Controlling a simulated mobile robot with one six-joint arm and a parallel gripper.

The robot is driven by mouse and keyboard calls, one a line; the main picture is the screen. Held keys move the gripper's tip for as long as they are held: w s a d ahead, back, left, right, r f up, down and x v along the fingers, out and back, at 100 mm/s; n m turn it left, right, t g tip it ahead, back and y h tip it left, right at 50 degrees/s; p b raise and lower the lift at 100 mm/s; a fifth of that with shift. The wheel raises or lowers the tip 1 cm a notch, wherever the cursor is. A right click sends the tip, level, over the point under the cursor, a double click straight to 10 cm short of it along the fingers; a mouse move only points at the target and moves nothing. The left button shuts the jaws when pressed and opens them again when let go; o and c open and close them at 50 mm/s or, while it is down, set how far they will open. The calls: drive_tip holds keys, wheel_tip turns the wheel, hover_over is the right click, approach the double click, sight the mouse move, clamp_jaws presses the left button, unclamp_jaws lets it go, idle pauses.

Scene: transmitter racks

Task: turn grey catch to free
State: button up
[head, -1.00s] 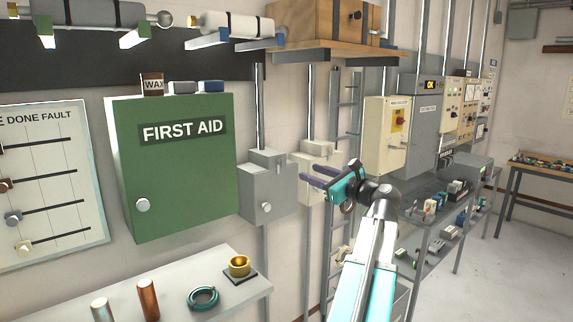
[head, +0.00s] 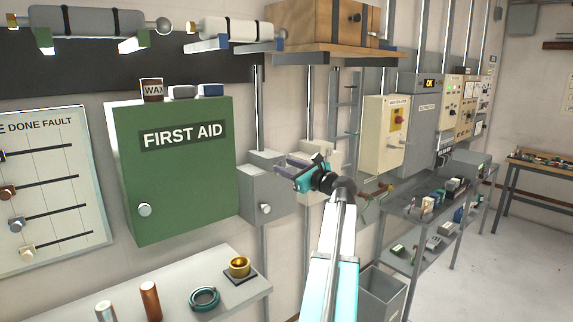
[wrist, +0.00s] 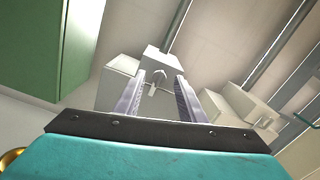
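A small grey box (head: 264,186) is fixed to the wall right of the green cabinet. A pale round catch (head: 265,208) sits on its front. In the wrist view the box (wrist: 118,88) lies ahead, and its catch (wrist: 157,80) shows as a small lever between my fingers. My gripper (head: 281,168), teal with purple-grey fingers, is in front of the box's upper right. In the wrist view my gripper (wrist: 160,88) is open, one finger on each side of the catch. I cannot tell whether the fingers touch it.
A green first aid cabinet (head: 180,190) stands to the left. A cream box (wrist: 238,108) is on the wall just right of the grey box. Below is a shelf with a brass cup (head: 239,268) and a teal ring (head: 205,299). Shelving (head: 405,212) stands at right.

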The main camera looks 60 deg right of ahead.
drive_tip(key=shift+w, duration=0.3)
